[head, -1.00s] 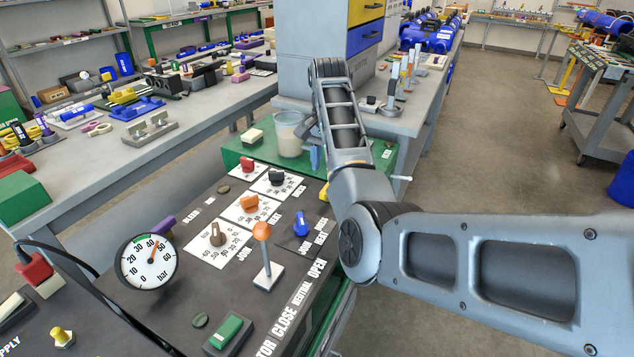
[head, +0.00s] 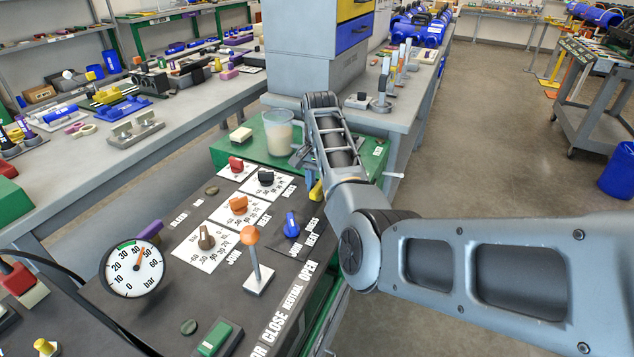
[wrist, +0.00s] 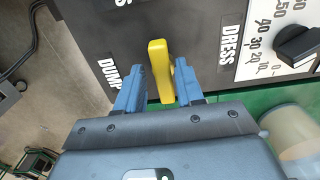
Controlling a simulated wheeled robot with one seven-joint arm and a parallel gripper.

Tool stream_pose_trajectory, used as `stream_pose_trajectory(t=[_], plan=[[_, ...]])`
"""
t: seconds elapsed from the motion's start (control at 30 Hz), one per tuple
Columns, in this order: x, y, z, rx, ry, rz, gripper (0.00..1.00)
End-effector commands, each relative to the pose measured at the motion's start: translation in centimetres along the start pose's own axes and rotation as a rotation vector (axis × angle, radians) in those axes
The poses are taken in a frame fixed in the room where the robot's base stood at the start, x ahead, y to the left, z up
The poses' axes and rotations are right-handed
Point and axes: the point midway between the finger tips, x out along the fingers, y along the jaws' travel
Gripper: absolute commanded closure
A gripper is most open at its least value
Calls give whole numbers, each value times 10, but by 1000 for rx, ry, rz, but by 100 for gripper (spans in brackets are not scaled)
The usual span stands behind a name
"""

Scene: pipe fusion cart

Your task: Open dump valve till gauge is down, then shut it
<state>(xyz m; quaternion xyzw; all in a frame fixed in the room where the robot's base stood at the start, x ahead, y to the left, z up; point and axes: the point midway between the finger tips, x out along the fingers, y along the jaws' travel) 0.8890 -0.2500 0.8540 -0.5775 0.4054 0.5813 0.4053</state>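The yellow dump valve lever (wrist: 158,62) stands beside the DUMP label on the dark panel. In the wrist view my gripper (wrist: 162,72) has its blue fingers on either side of the lever, apart, with a gap at least on the left. A bit of yellow, likely this lever, shows in the head view (head: 316,191) below my wrist; my arm hides most of the gripper there. The round white pressure gauge (head: 120,281), marked in bar, stands at the panel's left. Its orange needle points near 40.
The panel has an orange-knobbed stick (head: 251,237), a blue knob (head: 291,225), several dials and a green button (head: 216,339). A clear jug (head: 278,135) stands on the green surface behind, close to my wrist. Open floor lies to the right.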

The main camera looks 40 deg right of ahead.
Motion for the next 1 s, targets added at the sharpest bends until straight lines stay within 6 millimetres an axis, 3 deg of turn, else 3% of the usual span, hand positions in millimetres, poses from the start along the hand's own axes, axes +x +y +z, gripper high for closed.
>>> stream_pose_trajectory(t=[0.37,1.0], plan=[[-4,1,-2,4,3,1,100],[-7,2,-6,9,12,-4,100]])
